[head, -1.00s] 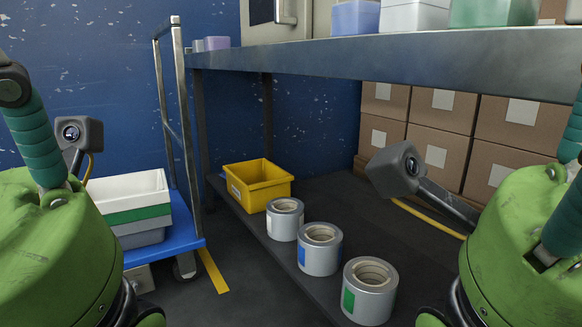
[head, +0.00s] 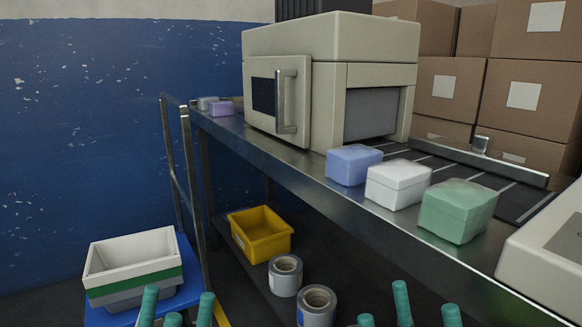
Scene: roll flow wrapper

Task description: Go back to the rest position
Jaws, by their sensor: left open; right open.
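My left gripper (head: 178,312) shows only as teal fingertips at the bottom edge, in front of the blue cart. Its fingers are spread and nothing is seen between them. My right gripper (head: 408,316) also shows only as teal fingertips at the bottom edge, to the right of the rolls. Its fingers are apart and no held thing is seen. The rest of both hands and both arms is below the frame.
A steel bench (head: 290,165) bears the cream wrapper machine (head: 335,45) and blue, white and green boxes (head: 455,212). Below are a yellow bin (head: 262,238) and film rolls (head: 285,275). White, green and grey trays (head: 135,262) sit on the blue cart (head: 190,265).

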